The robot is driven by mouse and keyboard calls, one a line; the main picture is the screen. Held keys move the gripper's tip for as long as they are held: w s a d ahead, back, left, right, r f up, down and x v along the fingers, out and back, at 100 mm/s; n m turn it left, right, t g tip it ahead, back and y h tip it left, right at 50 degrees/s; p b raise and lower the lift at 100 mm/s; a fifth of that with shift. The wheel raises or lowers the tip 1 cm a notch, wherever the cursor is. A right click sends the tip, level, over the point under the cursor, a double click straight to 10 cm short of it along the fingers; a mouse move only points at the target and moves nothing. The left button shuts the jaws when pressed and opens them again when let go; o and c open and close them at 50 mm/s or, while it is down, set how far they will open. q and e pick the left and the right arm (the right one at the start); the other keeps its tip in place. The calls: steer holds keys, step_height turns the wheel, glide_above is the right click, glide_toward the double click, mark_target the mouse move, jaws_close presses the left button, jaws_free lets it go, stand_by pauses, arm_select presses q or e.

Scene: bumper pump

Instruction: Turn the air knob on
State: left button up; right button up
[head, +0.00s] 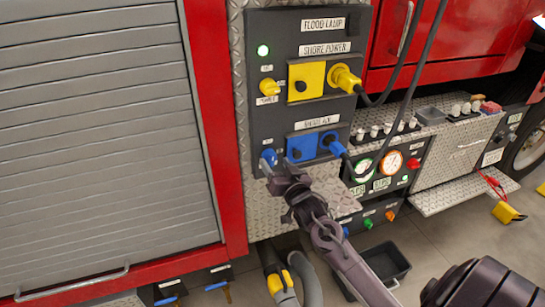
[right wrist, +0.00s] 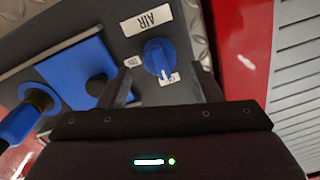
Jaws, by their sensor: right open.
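The blue air knob (head: 268,158) sits at the lower left of the dark panel on the red truck. In the right wrist view the knob (right wrist: 158,55) lies just ahead of and between my right gripper's fingertips, under an AIR label (right wrist: 146,20) seen upside down. Its white pointer mark points down in that view, at a small, partly hidden label (right wrist: 170,79). Another small label (right wrist: 132,62) is beside the knob. My right gripper (head: 280,172) is open and empty, close to the knob; contact is not clear. My left gripper is not in view.
A blue outlet cover (head: 302,147) and blue plug (head: 332,143) are right of the knob. Above are a yellow knob (head: 269,88), yellow cover (head: 306,81) and yellow plug (head: 345,78). Black cables hang at the right. A grey roller shutter (head: 95,140) fills the left.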

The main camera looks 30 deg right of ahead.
mark_target(274, 160)
steer(key=shift+w+d, duration=0.2)
steer(key=shift+w, duration=0.6)
steer(key=shift+w+d, duration=0.15)
steer(key=shift+w, duration=0.65)
steer(key=c, duration=1)
